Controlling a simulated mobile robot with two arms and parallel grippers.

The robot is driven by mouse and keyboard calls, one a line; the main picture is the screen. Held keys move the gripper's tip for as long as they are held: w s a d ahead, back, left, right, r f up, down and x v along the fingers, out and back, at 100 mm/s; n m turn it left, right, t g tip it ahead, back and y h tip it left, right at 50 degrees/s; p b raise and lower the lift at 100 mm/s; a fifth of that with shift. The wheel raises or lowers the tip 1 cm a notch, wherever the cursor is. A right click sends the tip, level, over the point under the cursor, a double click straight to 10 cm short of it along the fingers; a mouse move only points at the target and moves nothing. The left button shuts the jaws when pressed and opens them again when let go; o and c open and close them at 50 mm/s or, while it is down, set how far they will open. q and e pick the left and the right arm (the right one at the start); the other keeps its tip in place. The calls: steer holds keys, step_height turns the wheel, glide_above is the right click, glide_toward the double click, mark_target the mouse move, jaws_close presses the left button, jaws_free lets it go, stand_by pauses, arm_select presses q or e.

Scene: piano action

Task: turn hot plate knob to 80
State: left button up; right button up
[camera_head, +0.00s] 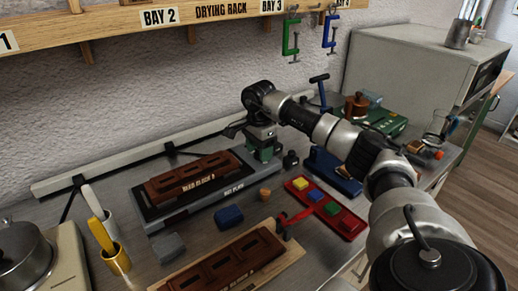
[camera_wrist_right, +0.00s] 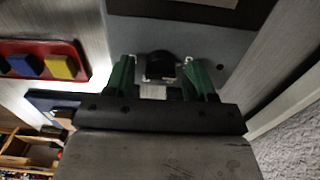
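The hot plate (camera_head: 190,212) is a grey and black slab on the bench with a reddish-brown wooden block (camera_head: 195,176) lying on it. Its black round knob (camera_wrist_right: 160,64) shows in the right wrist view on the grey front strip. My right gripper (camera_head: 264,152) is at the right end of the hot plate, pointing down. In the wrist view its two green fingers (camera_wrist_right: 158,72) stand on either side of the knob, with a visible gap on each side. The knob is hidden by the gripper in the head view, and its setting cannot be read. My left gripper is not in view.
A red tray with coloured blocks (camera_head: 346,224) lies right of the hot plate. A second brown block (camera_head: 225,262) with a red-handled tool lies in front. A yellow cup (camera_head: 117,262) stands at the left. A drying rack (camera_head: 100,22) hangs above.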

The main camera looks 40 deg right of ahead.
steer(key=c, duration=0.8)
